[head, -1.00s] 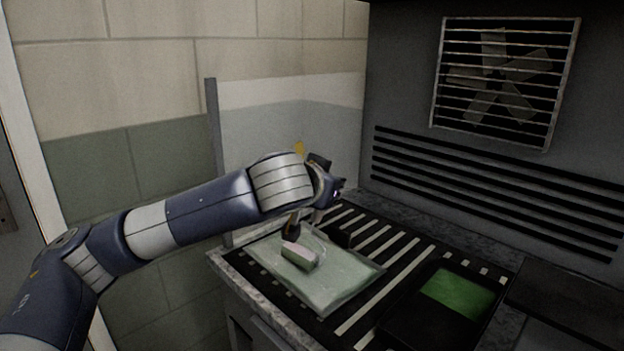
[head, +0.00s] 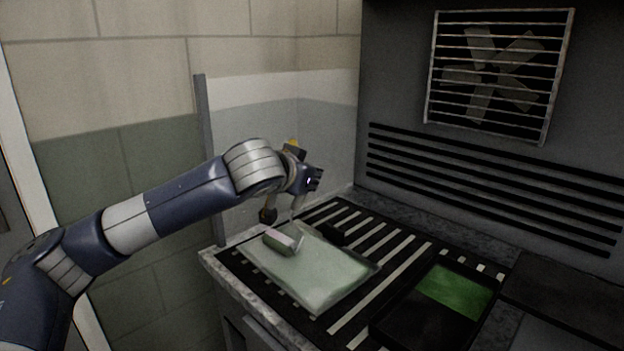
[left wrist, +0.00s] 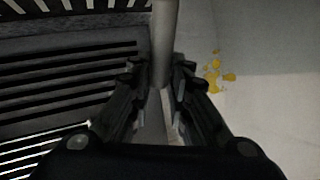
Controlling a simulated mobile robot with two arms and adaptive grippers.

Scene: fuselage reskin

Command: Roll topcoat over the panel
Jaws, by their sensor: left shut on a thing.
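The panel (head: 325,277) is a pale green, glossy sheet lying flat on the slatted bench. The paint roller (head: 283,240), with a pale pink and green sleeve, is at the panel's far left edge and seems to touch it. My left gripper (head: 272,211) is above the roller. In the left wrist view my left gripper (left wrist: 162,88) is shut on the roller's pale handle (left wrist: 164,35), which runs up between the fingers. The black paint tray (head: 405,325) holds green paint (head: 457,290) to the right of the panel. My right gripper is not in view.
The slatted bench top (head: 365,318) has dark gaps and a stone-like rim. A vented wall with a caged fan (head: 500,78) stands behind; a pale screen (head: 250,130) stands at the left.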

